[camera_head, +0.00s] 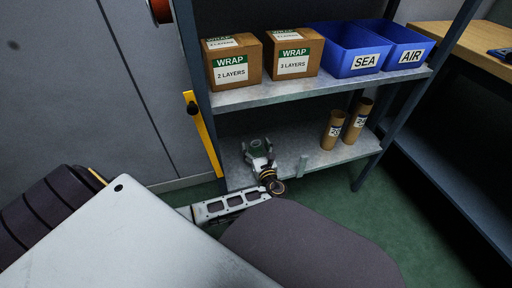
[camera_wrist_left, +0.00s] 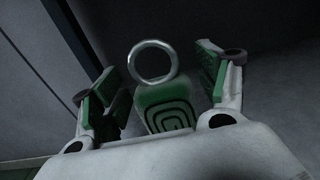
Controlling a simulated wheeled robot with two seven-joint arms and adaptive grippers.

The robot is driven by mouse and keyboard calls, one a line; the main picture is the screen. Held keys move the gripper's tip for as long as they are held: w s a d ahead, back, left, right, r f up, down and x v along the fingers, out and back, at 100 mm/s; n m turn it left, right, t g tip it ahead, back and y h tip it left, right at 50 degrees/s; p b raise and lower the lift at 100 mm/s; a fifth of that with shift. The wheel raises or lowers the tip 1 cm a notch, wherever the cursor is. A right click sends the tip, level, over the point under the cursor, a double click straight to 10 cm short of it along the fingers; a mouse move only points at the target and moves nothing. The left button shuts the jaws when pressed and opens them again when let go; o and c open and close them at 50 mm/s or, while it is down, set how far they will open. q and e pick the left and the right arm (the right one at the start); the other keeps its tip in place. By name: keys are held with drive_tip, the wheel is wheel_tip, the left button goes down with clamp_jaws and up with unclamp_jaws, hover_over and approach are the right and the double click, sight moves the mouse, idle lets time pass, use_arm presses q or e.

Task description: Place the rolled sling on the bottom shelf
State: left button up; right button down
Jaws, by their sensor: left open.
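The rolled sling (camera_wrist_left: 166,110) is a green roll with a dark spiral on its end and a metal ring (camera_wrist_left: 153,62) at its far side. It lies between the fingers of my left gripper (camera_wrist_left: 160,75), which is open, with a gap visible on each side. In the head view my left gripper (camera_head: 258,148) reaches over the left part of the bottom shelf (camera_head: 292,137), and the sling is hard to tell from the green finger pads there. The sling appears to be at the shelf surface, but contact underneath is hidden. My right gripper is not in view.
Two cardboard tubes (camera_head: 333,130) (camera_head: 357,120) stand on the bottom shelf at the right. The upper shelf (camera_head: 300,88) above holds two WRAP boxes (camera_head: 234,61) (camera_head: 292,54) and blue bins (camera_head: 349,57) (camera_head: 402,47). A yellow upright bar (camera_head: 204,135) stands at the rack's left.

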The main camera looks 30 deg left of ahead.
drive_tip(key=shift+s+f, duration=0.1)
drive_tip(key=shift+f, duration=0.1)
use_arm(q)
drive_tip(key=shift+s+d+r, duration=0.1)
drive_tip(key=p+v, duration=0.4)
drive_tip(key=v, duration=0.6)
drive_tip(key=shift+s+d, duration=0.2)
drive_tip(key=shift+d, duration=0.1)
drive_tip(key=shift+s+d, duration=0.3)
drive_tip(key=shift+d, duration=0.05)
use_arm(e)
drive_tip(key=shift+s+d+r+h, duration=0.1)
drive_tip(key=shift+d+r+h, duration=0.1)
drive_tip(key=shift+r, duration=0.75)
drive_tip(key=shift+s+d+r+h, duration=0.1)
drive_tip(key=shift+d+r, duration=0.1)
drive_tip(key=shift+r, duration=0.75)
